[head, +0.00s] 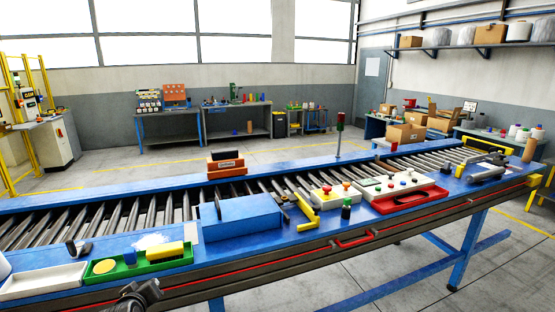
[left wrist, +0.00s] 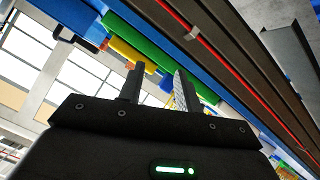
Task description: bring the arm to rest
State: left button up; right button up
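My left gripper (head: 142,292) is low at the front left in the head view, in front of the conveyor table's near edge. In the left wrist view its two fingers (left wrist: 159,69) stand apart with nothing between them, so it is open and empty. The green tray (head: 106,277) lies on the table near the gripper, with a yellow block (head: 165,251) and a yellow disc in it. Its green side also shows beyond the fingers in the left wrist view (left wrist: 150,43). My right gripper is not seen.
A white tray (head: 42,283) is left of the green tray. A blue box (head: 240,221) stands mid-table. A red tray (head: 409,199) and a white panel with coloured knobs (head: 335,195) are to the right. The red-striped table rail (head: 270,267) runs along the front; the floor before it is clear.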

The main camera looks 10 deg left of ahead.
pick_arm(q)
jog(key=s+d+f+m+g+h, duration=0.35)
jog(key=s+d+f+m, duration=0.35)
jog(key=s+d, duration=0.55)
jog(key=s+d+f+m+g+h, duration=0.35)
jog(key=s+d+f+m, duration=0.3)
jog(key=s+d, duration=0.6)
notch_tip(320, 180, down, 31)
jog(key=s+a+g+b, duration=0.1)
jog(key=s+a+b, duration=0.1)
jog(key=b, duration=0.3)
jog(key=s+a+f+b, duration=0.1)
jog(key=s+f+b, duration=0.1)
jog(key=s+f, duration=0.6)
jog(key=s+a+f+g+y+b, duration=0.1)
jog(key=s+f+b, duration=0.2)
jog(key=s+f, duration=0.5)
notch_tip(320, 180, down, 6)
jog(key=shift+s+a+r+g, duration=0.25)
jog(key=shift+s+a+g, duration=0.05)
jog(key=shift+s+a, duration=0.1)
jog(key=shift+o, duration=0.3)
